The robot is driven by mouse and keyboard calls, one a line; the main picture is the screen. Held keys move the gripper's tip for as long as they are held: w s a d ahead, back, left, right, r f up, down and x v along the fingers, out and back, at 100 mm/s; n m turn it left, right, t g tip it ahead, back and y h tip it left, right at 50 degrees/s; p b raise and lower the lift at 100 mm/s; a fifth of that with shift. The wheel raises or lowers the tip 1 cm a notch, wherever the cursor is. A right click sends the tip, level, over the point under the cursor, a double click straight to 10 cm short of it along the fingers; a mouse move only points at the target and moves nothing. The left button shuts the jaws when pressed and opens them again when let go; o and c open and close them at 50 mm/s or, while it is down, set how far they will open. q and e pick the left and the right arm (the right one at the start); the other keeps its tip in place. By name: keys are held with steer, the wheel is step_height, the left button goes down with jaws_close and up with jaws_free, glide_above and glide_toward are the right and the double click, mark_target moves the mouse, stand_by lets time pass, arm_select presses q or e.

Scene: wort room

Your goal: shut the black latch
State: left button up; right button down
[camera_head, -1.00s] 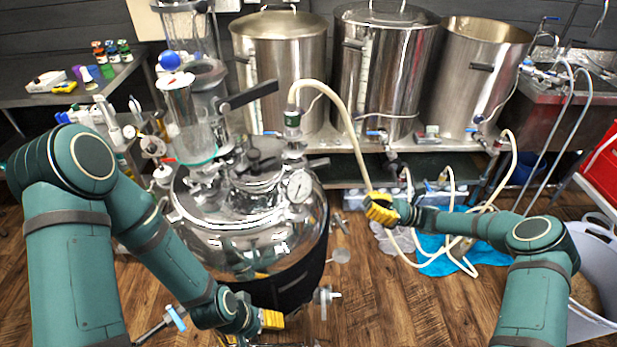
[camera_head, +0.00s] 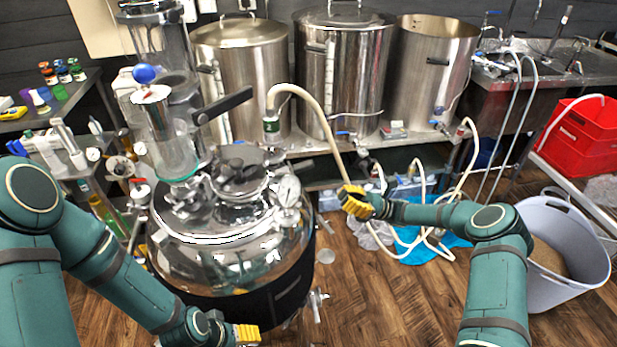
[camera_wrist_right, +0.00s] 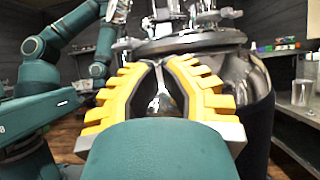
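A long black latch handle (camera_head: 225,104) sticks out toward the upper right above the lid of the shiny steel vessel (camera_head: 222,255). It stands raised and slanted, not flat on the lid. My right gripper (camera_head: 355,201) is to the right of the vessel, in front of the pale hose, well apart from the handle. In the right wrist view its yellow fingers (camera_wrist_right: 158,64) come together at the tips, with nothing held; the vessel is beyond them. My left gripper (camera_head: 247,334) is low at the vessel's near side; its finger gap cannot be made out.
Three steel kettles (camera_head: 345,75) stand on a shelf behind. A glass cylinder (camera_head: 168,135) stands left of the handle. A grey tub (camera_head: 580,262) is at right.

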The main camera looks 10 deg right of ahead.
glide_toward(298, 172)
steer(key=a+f, duration=0.2)
steer(key=a, duration=0.2)
steer(key=shift+w+a+r, duration=0.1)
steer(key=shift+a+r, duration=0.25)
steer(key=shift+r, duration=0.4)
steer(key=shift+a+r, duration=0.3)
steer(key=shift+r, duration=0.45)
steer(key=shift+w+a+r, duration=0.1)
steer(key=shift+a+r, duration=0.25)
steer(key=shift+r, duration=0.4)
steer(key=shift+r, duration=0.1)
steer(key=shift+r+h+p, duration=0.25)
steer(key=shift+h+p, duration=0.15)
steer(key=shift+p, duration=0.2)
